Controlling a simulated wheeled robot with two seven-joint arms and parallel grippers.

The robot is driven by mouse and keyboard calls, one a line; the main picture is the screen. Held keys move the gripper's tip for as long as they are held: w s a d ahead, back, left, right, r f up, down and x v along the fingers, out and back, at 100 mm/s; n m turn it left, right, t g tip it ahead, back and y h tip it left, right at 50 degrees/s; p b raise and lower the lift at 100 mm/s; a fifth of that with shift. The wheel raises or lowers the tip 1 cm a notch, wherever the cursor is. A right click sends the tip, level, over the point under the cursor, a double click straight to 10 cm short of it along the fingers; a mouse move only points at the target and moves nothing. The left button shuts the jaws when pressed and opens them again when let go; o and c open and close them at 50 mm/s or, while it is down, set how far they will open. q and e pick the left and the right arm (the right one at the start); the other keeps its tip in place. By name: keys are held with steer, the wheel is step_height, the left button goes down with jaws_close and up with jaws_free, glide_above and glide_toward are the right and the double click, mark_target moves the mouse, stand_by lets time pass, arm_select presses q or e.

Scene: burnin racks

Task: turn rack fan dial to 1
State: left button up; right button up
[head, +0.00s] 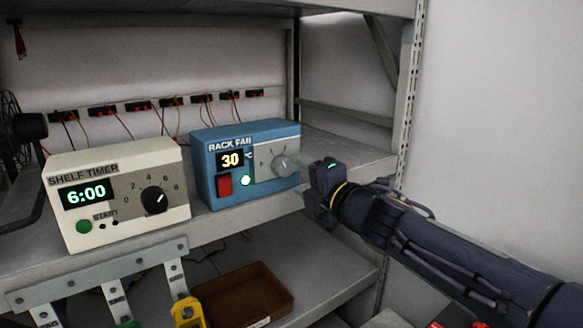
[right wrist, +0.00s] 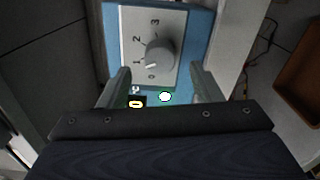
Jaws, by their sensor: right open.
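The blue rack fan box (head: 206,148) stands on the shelf, its display reading 30. Its grey dial (head: 284,165) is at the right of the front panel. In the right wrist view the dial (right wrist: 160,54) sits on a plate marked 0 to 3, and its white mark points down-left, seemingly between 0 and 1. My right gripper (head: 298,178) is in front of the dial. In the wrist view the open right gripper (right wrist: 159,70) has one finger to each side of the dial, apart from it. My left gripper is out of view.
A cream shelf timer (head: 130,208) reading 6:00 stands left of the fan box. The fan box also has a red switch (head: 224,186) and a lit green-white light (head: 245,181). A brown tray (head: 282,290) lies on the shelf below. A metal upright (head: 408,90) stands at right.

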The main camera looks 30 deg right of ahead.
steer(key=s, duration=0.3)
steer(key=shift+d+p, duration=0.15)
steer(key=shift+p, duration=0.2)
steer(key=s+f+m+g+h+p, duration=0.3)
steer(key=s+f+m+g+p, duration=0.5)
steer(key=m, duration=0.8)
steer(key=s+a+f+m+g+y, duration=0.4)
steer(key=s+a+f, duration=0.4)
steer(key=s+a, duration=0.4)
steer(key=s+m+y, duration=0.1)
steer(key=m, duration=0.1)
steer(key=shift+s+a+f+m+y, duration=0.2)
steer(key=shift+a+f+m+y, duration=0.1)
steer(key=shift+f+m, duration=0.1)
steer(key=shift+d, duration=0.1)
